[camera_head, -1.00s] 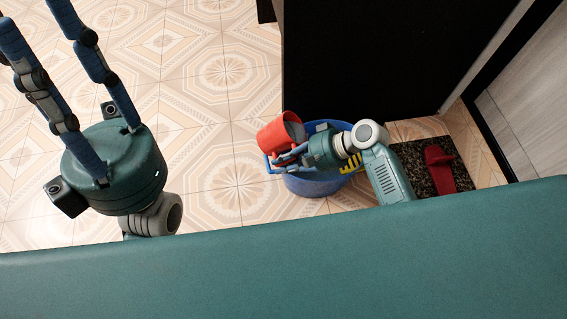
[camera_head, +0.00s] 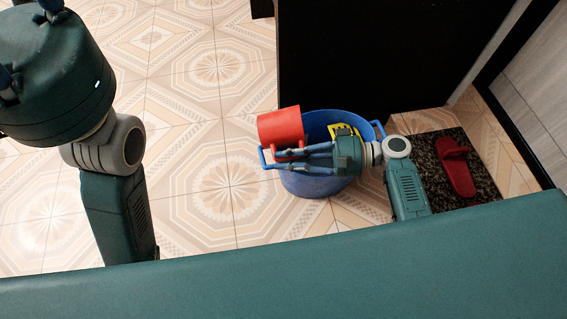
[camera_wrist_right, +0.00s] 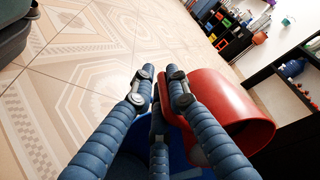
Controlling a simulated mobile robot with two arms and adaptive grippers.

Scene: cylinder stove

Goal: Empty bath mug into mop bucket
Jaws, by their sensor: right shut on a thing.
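A red bath mug (camera_head: 281,127) is held over the left rim of the blue mop bucket (camera_head: 316,186). My right gripper (camera_head: 279,156) is shut on the mug at its near side. The mug lies on its side, and its mouth is turned away from the head camera. In the right wrist view the mug (camera_wrist_right: 228,105) is right of the gripper (camera_wrist_right: 158,84), its mouth facing right and down, and the bucket (camera_wrist_right: 122,168) shows below. Whether liquid is in either cannot be told. My left gripper (camera_head: 28,45) is at the top left, its fingertips cut off.
A yellow piece (camera_head: 343,130) shows inside the bucket. A black cabinet (camera_head: 375,60) stands just behind it. A red slipper (camera_head: 457,170) lies on a dark speckled mat (camera_head: 425,150) at the right. The tiled floor (camera_head: 190,150) left of the bucket is clear.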

